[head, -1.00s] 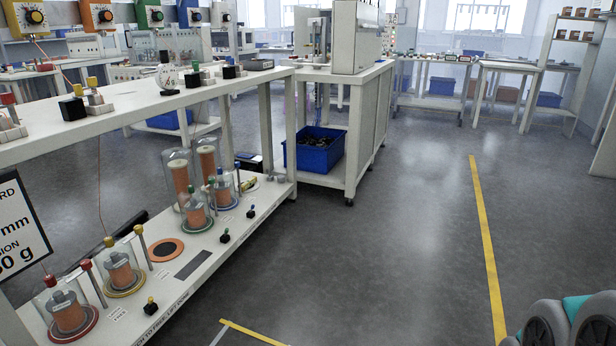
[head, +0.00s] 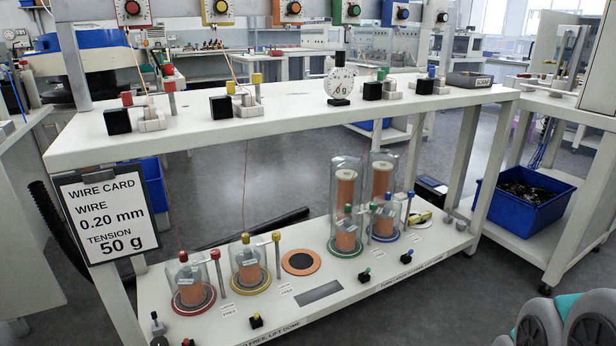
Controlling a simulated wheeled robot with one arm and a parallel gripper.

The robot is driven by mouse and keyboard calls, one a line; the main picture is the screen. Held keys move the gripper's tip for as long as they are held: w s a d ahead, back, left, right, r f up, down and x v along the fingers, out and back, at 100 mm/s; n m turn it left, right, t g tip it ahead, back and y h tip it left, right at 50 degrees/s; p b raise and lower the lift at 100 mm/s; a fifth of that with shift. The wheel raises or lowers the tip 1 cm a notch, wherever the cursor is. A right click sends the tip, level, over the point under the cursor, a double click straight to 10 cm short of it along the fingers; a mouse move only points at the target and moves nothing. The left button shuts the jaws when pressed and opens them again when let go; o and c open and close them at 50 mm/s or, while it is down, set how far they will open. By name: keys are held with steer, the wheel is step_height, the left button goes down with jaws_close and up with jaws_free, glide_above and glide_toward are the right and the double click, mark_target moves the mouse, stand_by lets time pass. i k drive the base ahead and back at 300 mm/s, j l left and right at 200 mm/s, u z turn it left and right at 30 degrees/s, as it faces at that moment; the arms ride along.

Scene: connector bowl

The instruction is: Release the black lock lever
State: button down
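Several small lock levers stand along the front edge of the low white shelf (head: 330,312). A dark one (head: 157,327) with a black or grey top is at the far left front, near the bottom edge of the picture. Another lever is cut off at the bottom edge. Whether any lever is locked or released is too small to tell.
Copper wire spools under clear domes, such as the red-based one (head: 190,282), stand behind the levers. A wire card sign (head: 107,214) hangs at the left. A blue bin (head: 522,207) sits under the right bench.

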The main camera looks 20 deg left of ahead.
mark_target(153, 314)
steer(key=i+j+u, duration=0.15)
steer(key=i+u, duration=0.15)
steer(key=u, duration=0.2)
steer(key=i+u, duration=0.25)
steer(key=u, duration=0.25)
steer(key=i+u, duration=0.3)
steer(key=u, duration=0.2)
steer(key=i+l+u, duration=0.25)
steer(key=u, duration=0.25)
steer(key=i+l+u, duration=0.15)
steer(key=i+l, duration=0.1)
